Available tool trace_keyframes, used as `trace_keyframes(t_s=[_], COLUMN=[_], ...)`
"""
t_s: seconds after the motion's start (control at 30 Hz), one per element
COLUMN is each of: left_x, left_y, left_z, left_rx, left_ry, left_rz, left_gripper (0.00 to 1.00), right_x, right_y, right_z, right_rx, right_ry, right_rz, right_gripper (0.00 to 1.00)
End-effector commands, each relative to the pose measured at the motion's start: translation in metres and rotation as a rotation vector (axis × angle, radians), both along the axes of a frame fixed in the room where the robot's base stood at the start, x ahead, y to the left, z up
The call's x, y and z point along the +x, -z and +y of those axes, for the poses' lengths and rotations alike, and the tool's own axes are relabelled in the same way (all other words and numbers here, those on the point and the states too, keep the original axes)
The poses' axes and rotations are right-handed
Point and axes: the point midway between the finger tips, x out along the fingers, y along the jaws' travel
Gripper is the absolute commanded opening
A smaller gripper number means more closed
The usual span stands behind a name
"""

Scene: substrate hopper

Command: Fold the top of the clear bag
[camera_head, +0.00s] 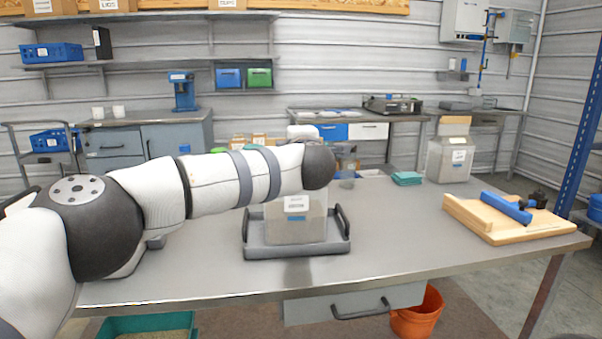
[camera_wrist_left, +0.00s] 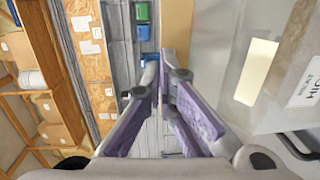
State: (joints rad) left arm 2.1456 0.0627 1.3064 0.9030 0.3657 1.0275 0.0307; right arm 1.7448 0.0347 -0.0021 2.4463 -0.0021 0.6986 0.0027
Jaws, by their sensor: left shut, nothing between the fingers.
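The clear bag (camera_head: 297,224) stands upright in a grey tray (camera_head: 297,252) with raised handles, at the middle of the bench. It has a white label on its front. My left arm crosses in front of the bag's top and hides it in the head view. My left gripper is hidden there behind the arm's end. In the left wrist view, my left gripper (camera_wrist_left: 166,72) has its purple-padded fingers closed together with nothing between them. The clear bag (camera_wrist_left: 222,60), with a label, fills the right side there, beside the fingers. I cannot tell whether they touch. My right gripper is not in view.
A wooden board with a blue bar (camera_head: 506,206) lies at the bench's right end. A clear container (camera_head: 450,163) and folded green cloths (camera_head: 407,178) stand at the back right. The bench top (camera_head: 395,225) right of the tray is clear. An orange bucket (camera_head: 417,315) stands below.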

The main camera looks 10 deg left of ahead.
Motion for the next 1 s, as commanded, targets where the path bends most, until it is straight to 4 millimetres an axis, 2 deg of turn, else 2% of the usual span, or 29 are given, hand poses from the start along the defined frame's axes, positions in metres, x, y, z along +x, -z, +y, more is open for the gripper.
trace_keyframes(t_s=[0.77, 1.0], left_x=[0.005, 0.000], left_y=[0.001, -0.011], left_z=[0.001, 0.001], left_rx=[0.000, 0.001], left_ry=[0.000, 0.002], left_rz=[-0.001, -0.007], left_gripper=[0.00, 0.00], right_x=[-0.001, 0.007], right_y=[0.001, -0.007], right_z=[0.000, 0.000], right_rx=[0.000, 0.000], right_ry=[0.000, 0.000], right_rz=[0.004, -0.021], right_gripper=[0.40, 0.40])
